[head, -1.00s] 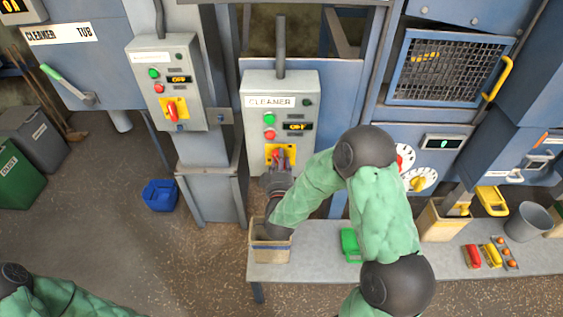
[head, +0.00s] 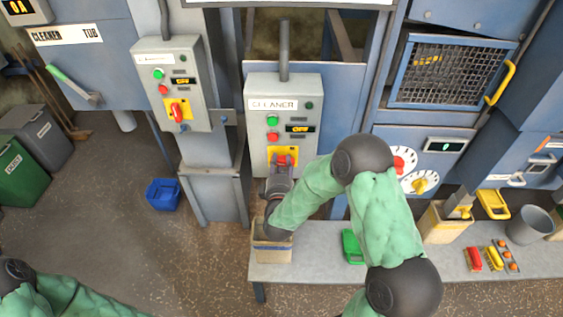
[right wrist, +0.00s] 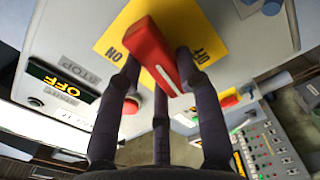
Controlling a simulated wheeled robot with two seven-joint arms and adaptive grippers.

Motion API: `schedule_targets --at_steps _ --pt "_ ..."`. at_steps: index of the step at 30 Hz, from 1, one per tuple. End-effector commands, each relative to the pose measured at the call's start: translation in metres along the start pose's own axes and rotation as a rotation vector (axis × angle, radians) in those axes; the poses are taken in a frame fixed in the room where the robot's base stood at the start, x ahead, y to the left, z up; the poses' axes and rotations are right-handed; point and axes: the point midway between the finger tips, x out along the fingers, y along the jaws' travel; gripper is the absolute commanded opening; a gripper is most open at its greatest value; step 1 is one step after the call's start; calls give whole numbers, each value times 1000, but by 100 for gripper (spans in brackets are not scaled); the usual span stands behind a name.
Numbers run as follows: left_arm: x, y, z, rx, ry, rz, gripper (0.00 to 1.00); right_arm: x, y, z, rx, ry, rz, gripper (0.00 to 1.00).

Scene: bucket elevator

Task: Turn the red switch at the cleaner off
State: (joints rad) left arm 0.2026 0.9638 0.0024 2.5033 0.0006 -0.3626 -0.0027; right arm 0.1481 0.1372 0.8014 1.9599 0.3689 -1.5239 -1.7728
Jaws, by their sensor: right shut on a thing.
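The cleaner box (head: 262,140) is a grey panel labelled CLEANER, with a green and a red button and a small display that reads OFF. Its red switch (head: 285,159) sits on a yellow plate low on the box. My right gripper (head: 281,170) is at the switch and hides part of it. In the right wrist view the red switch (right wrist: 150,55) stands between the fingers of my right gripper (right wrist: 160,80), which is shut on it. The yellow plate (right wrist: 118,28) shows ON and OFF marks. My left gripper is out of view; only my left arm shows at lower left.
A second grey box (head: 168,85) with its own red switch stands to the left. A bench (head: 330,265) below holds a beige bin (head: 272,250), a green item (head: 352,246) and other small things. A blue bucket (head: 163,194) stands on the floor.

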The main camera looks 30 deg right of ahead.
Motion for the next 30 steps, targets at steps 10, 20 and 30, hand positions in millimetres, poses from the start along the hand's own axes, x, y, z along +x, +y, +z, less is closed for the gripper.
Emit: schedule_targets --at_steps 10,20,30 --pt "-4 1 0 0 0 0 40 0 0 -2 -165 2 2 3" --pt "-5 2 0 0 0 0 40 0 -1 -2 -204 2 2 3" --pt "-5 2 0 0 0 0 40 0 -1 -2 -204 2 2 49"
